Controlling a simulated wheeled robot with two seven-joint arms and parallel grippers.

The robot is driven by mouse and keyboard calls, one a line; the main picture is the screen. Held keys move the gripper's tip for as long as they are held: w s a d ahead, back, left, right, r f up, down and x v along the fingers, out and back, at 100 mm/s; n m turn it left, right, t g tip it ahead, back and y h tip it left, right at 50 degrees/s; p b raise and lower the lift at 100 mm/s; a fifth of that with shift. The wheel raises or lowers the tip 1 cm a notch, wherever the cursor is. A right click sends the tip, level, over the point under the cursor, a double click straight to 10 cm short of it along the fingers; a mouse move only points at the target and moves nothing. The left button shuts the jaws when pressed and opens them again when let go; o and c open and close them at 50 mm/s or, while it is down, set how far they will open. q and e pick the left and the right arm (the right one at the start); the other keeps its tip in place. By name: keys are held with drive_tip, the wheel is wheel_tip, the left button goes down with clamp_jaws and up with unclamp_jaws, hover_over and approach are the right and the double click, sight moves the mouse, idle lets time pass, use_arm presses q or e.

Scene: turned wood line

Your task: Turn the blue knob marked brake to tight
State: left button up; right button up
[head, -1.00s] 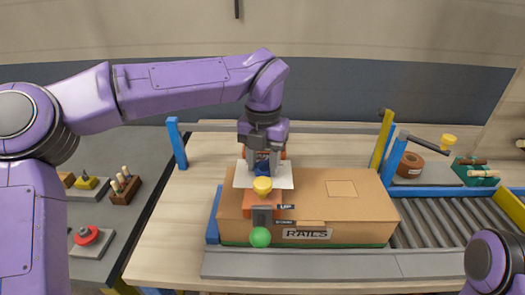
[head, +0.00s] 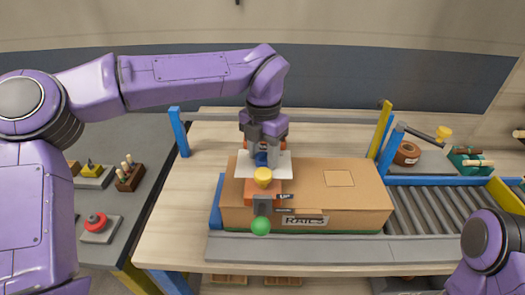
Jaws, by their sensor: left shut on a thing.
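The blue knob (head: 262,160) sits at a white plate (head: 282,168) on an orange device, near the left end of a cardboard box. My left gripper (head: 262,152) comes down from above and is shut on the blue knob. The fingers hide most of the knob, so its pointer and the markings for brake and tight cannot be read. My right gripper is out of view; only part of my right arm shows at the lower right.
The orange device (head: 252,195) has a yellow knob (head: 263,177) and a green ball (head: 261,226) in front. A red button (head: 96,221) is on the left bench.

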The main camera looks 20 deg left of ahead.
sight(263, 154)
use_arm(q)
drive_tip(key=o, duration=1.1)
drive_tip(key=shift+c, duration=0.2)
wheel_tip(263, 154, up, 10)
drive_tip(key=shift+r, duration=0.25)
